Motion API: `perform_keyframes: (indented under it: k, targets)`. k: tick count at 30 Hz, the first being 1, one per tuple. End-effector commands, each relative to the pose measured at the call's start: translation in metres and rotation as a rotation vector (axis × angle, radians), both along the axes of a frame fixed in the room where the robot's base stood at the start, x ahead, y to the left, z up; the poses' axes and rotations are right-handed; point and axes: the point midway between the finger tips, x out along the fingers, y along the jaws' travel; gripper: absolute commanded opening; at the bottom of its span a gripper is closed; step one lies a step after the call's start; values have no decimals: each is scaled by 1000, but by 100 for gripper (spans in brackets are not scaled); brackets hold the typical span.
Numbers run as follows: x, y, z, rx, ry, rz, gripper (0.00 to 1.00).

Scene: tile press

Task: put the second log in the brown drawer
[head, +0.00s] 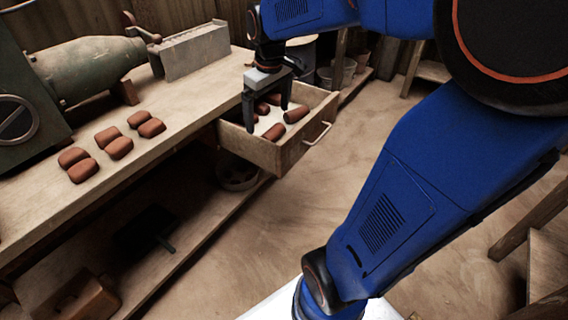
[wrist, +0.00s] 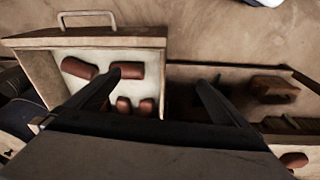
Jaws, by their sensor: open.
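The brown drawer (head: 292,152) is pulled out from the bench, with several reddish-brown clay logs inside. One log (head: 297,115) lies near its front right corner and another (head: 275,132) nearer its left side. In the wrist view the drawer (wrist: 40,42) holds several logs, two of them (wrist: 79,68) near its front. My gripper (head: 267,118) is open over the drawer, fingers pointing down. Several similar logs (head: 119,148) lie in pairs on the bench. Which one is the second log I cannot tell.
The wooden bench (head: 190,97) carries a green cylindrical machine (head: 90,68) and a grey block (head: 193,50) at the back. A lower shelf (head: 190,235) runs below the bench. Buckets (head: 345,72) stand behind the drawer. The floor (head: 290,230) in front is clear.

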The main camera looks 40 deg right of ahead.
Motion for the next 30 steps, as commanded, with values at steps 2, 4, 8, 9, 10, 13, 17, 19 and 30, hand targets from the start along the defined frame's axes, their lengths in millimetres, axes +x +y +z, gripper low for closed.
perform_keyframes:
  k: [2,4,8,9,10,13,17,19,30]
  targets:
    - [-22,13,5,1,-31,-18,99]
    - [-40,22,8,5,-54,-36,99]
    - [-73,38,9,14,-100,-71,99]
    - [-83,42,9,19,-115,-82,99]
    - [-91,45,8,22,-124,-89,99]
    - [-115,55,6,33,-159,-115,99]
    - [-146,65,-1,53,-200,-147,99]
    - [-159,69,-6,63,-220,-163,99]
    - [-188,77,-18,89,-262,-201,99]
